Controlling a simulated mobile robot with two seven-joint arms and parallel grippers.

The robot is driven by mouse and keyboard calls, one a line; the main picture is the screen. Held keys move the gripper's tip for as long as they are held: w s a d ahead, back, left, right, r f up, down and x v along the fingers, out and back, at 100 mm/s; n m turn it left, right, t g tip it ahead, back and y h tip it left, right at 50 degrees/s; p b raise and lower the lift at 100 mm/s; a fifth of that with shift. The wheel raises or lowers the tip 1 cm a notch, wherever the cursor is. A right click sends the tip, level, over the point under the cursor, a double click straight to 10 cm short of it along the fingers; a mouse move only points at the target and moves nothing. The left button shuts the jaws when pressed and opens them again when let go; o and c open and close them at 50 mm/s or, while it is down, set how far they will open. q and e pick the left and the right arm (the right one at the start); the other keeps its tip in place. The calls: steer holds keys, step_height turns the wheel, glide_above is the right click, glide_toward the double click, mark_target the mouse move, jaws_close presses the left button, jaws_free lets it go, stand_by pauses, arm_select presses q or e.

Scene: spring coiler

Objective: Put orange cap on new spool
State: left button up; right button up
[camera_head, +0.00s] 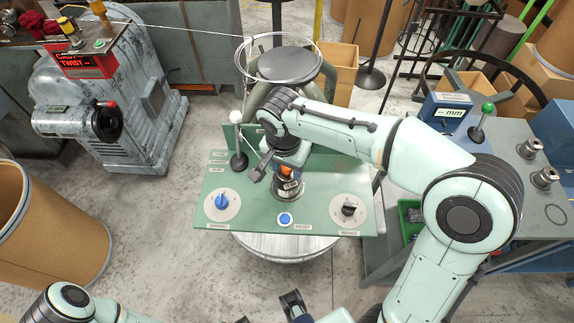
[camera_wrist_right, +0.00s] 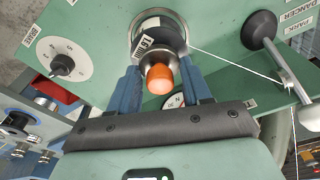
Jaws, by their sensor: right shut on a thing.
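The new spool (camera_head: 286,187) stands upright on the green panel of the coiler; it is dark with a white label, which also shows in the wrist view (camera_wrist_right: 148,42). The orange cap (camera_wrist_right: 160,79) sits at the top of the spool, above a silvery collar, and is small in the head view (camera_head: 286,170). My right gripper (camera_wrist_right: 160,72) is over the spool, its blue fingers closed in on both sides of the cap. Whether the cap is fully seated cannot be told. My left gripper (camera_head: 292,304) shows only in part at the bottom edge of the head view.
A blue knob (camera_head: 222,202), a blue button (camera_head: 285,219) and a black knob (camera_head: 348,208) surround the spool. A white-topped lever (camera_head: 237,142) stands left of it. A thin wire crosses the panel. A wire coil (camera_head: 278,60) lies behind. A grey side table (camera_head: 520,200) is at right.

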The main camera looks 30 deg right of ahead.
mark_target(284, 177)
steer(key=shift+f, duration=0.1)
steer(key=shift+f+b, duration=0.4)
steer(key=shift+f, duration=0.1)
steer(key=o, duration=1.2)
steer(key=shift+r+p, duration=0.3)
steer(key=shift+r, duration=0.2)
steer(key=r, duration=0.4)
steer(key=r+p, duration=0.1)
steer(key=r, duration=0.3)
steer(key=s+a+r+p, duration=0.1)
steer(key=r, duration=0.3)
steer(key=shift+a+r, duration=0.1)
